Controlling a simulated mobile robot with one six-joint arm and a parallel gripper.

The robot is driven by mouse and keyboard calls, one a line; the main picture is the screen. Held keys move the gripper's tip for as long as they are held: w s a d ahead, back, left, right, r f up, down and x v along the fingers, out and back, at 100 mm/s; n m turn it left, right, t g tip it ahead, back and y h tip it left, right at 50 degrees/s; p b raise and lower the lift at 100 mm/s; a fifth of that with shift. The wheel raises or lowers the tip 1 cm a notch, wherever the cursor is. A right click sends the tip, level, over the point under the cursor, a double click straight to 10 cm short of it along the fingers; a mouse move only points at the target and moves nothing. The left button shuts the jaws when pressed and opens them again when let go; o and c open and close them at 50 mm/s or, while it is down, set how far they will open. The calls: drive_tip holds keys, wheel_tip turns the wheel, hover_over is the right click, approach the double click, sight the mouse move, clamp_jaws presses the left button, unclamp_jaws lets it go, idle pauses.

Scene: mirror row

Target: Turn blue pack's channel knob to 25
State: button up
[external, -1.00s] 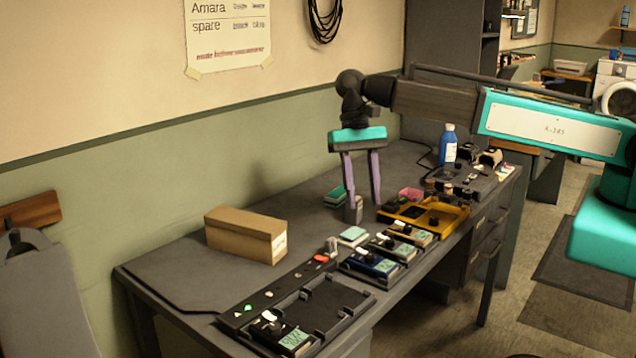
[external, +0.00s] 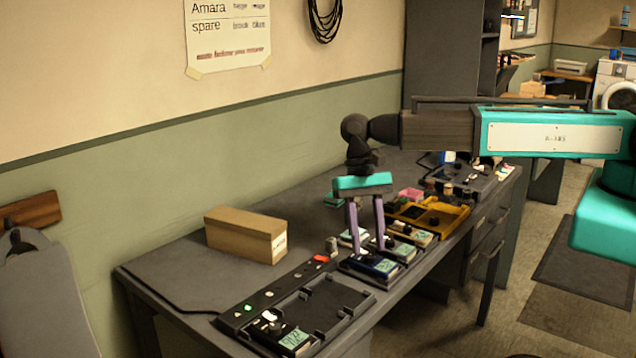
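The blue pack (external: 371,266) sits in the row of packs on the desk, with a pale green display at its right end. Its channel knob is too small and too close to my fingers to make out its setting. My gripper (external: 371,251) points down with its two purple fingers apart. The fingertips are at the blue pack in the picture, one near its back left and one near its right side. Whether they touch the pack or stand either side of the knob I cannot tell.
Green-display packs (external: 403,251) stand just behind the blue one. A yellow tray (external: 447,221) lies further back. A black tray with empty slots (external: 325,304) is in front, beside a strip with small coloured lights. A cardboard box (external: 246,236) stands at left.

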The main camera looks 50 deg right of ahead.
drive_tip(key=shift+s+a+f, duration=0.15)
drive_tip(key=shift+s+f, duration=0.05)
drive_tip(key=shift+f, duration=0.5)
clamp_jaws()
drive_tip(key=shift+w+a+n+h, duration=0.15)
drive_tip(key=shift+n+h, duration=0.25)
drive_tip(key=shift+n, duration=0.6)
drive_tip(key=shift+a+n+g+h+p, duration=0.1)
drive_tip(key=shift+n+g+h+p, duration=0.3)
drive_tip(key=shift+n, duration=1)
unclamp_jaws()
